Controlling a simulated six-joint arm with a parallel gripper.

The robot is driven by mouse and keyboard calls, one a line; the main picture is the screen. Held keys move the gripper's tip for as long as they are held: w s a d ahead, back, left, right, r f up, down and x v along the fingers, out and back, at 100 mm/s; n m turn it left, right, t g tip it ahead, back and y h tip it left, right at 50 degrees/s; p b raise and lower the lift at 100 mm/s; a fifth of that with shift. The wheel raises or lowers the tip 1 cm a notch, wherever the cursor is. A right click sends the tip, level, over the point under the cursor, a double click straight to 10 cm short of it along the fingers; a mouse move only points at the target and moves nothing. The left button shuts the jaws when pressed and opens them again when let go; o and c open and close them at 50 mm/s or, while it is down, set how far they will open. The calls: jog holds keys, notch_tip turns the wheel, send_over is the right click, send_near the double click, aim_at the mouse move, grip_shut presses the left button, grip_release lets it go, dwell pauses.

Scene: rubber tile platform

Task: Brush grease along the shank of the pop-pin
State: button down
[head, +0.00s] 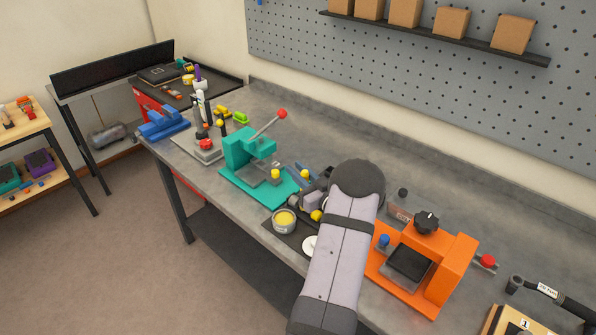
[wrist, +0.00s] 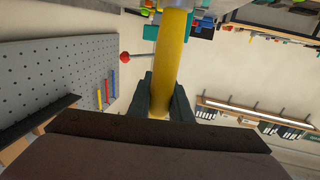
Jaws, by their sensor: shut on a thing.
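My gripper (wrist: 165,90) is shut on a yellow handle (wrist: 172,50), which runs between its two dark fingers in the wrist view; I take it for the brush. Its far end is out of that view. In the head view my gripper (head: 312,203) is partly hidden by my arm, above the bench beside a round tub (head: 284,228) of yellow grease. The bristles cannot be made out. A red-knobbed rod (head: 487,261) sticks out of the right side of an orange fixture (head: 455,268); it may be the pop-pin, but I cannot tell.
A teal press (head: 243,148) with a red-ball lever stands left of my gripper. A white disc (head: 310,245) lies near the tub. A labelled black-handled tool (head: 540,288) is at right.

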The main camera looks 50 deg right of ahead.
notch_tip(320, 180, up, 7)
jog(key=p, duration=0.4)
dwell(0.5)
jog(key=s+a+f+n+g+y, duration=0.2)
jog(key=a+f+n+y, duration=0.2)
jog(key=a, duration=1)
jog(key=s+a+f+n+g+y, duration=0.2)
jog(key=a+f+n+y, duration=0.3)
jog(key=a, duration=1)
jog(key=s+a+f+n+g+y, duration=0.2)
jog(key=a+y, duration=0.8)
jog(key=a, duration=0.5)
notch_tip(320, 180, down, 2)
jog(key=shift+a+f+n+g, duration=0.2)
jog(key=shift+n+g, duration=0.5)
jog(key=shift+n, duration=0.5)
jog(key=shift+d, duration=0.1)
